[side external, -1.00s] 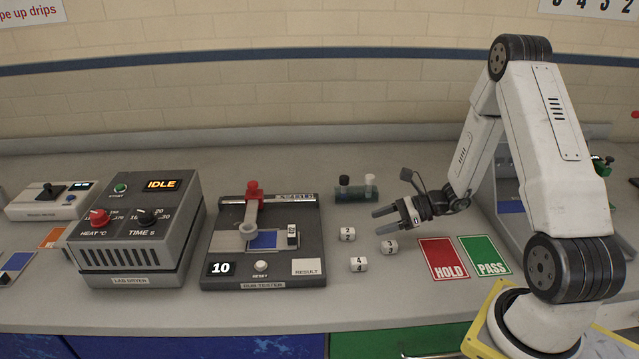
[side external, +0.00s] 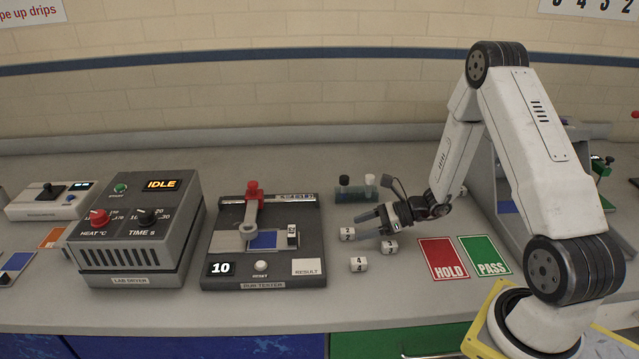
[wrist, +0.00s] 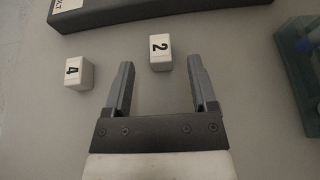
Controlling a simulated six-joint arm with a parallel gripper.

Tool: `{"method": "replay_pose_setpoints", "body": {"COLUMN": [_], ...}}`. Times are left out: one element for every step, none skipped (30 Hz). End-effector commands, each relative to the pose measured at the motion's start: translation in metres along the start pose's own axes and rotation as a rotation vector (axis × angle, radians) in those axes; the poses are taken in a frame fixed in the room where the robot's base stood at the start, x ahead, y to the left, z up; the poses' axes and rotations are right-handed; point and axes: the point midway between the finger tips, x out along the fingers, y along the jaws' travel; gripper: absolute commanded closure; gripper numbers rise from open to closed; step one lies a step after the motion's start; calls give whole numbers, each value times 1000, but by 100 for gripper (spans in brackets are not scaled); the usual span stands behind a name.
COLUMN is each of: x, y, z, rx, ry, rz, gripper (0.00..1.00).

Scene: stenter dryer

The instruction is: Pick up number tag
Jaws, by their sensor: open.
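Three small white number tags lie on the grey bench in the side external view: tag 2 (side external: 347,234), tag 3 (side external: 390,247) and tag 4 (side external: 359,264). My gripper (side external: 364,224) is open and empty, just above and right of tag 2 there. In the wrist view, tag 2 (wrist: 160,52) sits just beyond and between the fingertips of my gripper (wrist: 158,68). Tag 4 (wrist: 79,73) lies left of the left finger. Tag 3 does not show in the wrist view.
A green vial rack (side external: 356,193) stands behind. The red HOLD card (side external: 441,257) and green PASS card (side external: 483,254) lie to the right. Bench in front is clear.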

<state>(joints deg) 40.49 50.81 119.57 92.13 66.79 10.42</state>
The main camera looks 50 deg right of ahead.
Motion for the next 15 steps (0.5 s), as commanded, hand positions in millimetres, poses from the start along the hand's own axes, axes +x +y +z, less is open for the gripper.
{"method": "replay_pose_setpoints", "body": {"x": [7, 10, 15, 18, 21, 25, 27, 29, 31, 32, 33, 34, 34, 34, 34], "y": [0, 0, 0, 0, 0, 0, 0, 0, 0, 0, 0, 0, 0, 0, 0], "z": [1, 1, 1, 1, 1, 1, 1, 1, 1, 1, 1, 1, 1, 1, 1], "rx": [-1, -2, -2, 0, 0, 0, 0, 0, 0, 0, 0, 0, 0, 0, 0], "ry": [0, 0, 1, 1, 1, 1, 1, 1, 1, 1, 1, 1, 1, 1, 1], "rz": [2, 3, 3, 2, 3, 3, 2, 1, 1, 1, 1, 1, 1, 1, 0], "gripper": [26, 26, 26, 26, 26, 26, 26, 26, 26, 26, 26, 26, 26, 26, 26]}}
